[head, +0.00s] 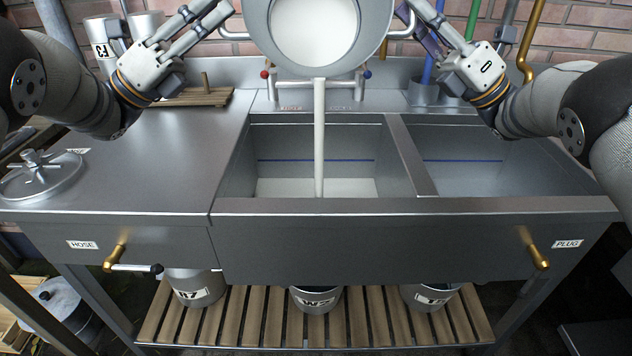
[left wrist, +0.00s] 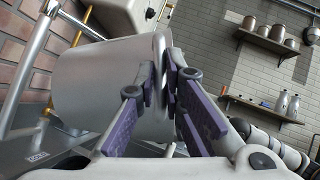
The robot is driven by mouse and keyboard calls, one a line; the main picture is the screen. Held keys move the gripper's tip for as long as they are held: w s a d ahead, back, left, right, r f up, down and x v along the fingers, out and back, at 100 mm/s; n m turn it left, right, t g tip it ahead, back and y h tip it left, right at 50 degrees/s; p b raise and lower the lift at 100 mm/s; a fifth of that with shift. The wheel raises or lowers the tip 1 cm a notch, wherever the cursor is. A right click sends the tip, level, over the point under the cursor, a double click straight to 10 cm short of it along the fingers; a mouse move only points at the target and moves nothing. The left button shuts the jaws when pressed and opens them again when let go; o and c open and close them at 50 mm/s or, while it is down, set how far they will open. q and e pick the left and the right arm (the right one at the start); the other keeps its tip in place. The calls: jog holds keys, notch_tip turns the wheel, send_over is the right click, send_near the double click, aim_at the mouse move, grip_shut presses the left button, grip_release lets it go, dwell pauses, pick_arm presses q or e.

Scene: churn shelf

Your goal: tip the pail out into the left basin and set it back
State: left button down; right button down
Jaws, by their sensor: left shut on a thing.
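The metal pail (head: 376,22) hangs over the left basin (head: 230,165), tilted with its mouth towards me. White liquid (head: 319,130) runs from its lip in a thin stream, and a white layer covers the basin floor. My left gripper (head: 218,14) is shut on the pail's left handle; the left wrist view shows its purple-padded fingers (left wrist: 162,85) closed there beside the pail's wall (left wrist: 100,88). My right gripper (head: 410,16) is at the right handle and looks closed on it. The top of the pail is cut off in the head view.
The right basin (head: 480,178) looks empty. A round metal lid (head: 40,180) lies at the counter's left end; a wooden rack (head: 195,97) and canisters (head: 102,48) stand behind. Taps (head: 367,75) stand behind the left basin. Pails (head: 195,287) sit on the slatted shelf below.

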pick_arm(q)
jog(key=shift+s+r+m+g, duration=0.15)
jog(key=shift+s+m+g, duration=0.05)
jog(key=shift+m+g, duration=0.25)
pick_arm(e)
jog(key=shift+s+r+n+g, duration=0.2)
jog(key=shift+n+g, duration=0.4)
jog(key=shift+g, duration=0.1)
jog(key=shift+y, duration=0.3)
pick_arm(q)
jog(key=m+g, duration=0.1)
jog(key=m, duration=0.1)
jog(key=m+g+h, duration=0.1)
jog(key=m+g, duration=0.2)
jog(key=shift+s+d+m+h, duration=0.1)
jog(key=shift+s+m+h, duration=0.2)
jog(key=shift+s+m, duration=0.05)
pick_arm(e)
jog(key=n+g, duration=0.1)
jog(key=n, duration=0.1)
jog(key=n+g, duration=0.2)
jog(key=n+g+y, duration=0.1)
jog(key=n+g, duration=0.1)
jog(key=shift+s+f, duration=0.1)
jog(key=shift+s, duration=0.25)
jog(key=shift+a, duration=0.1)
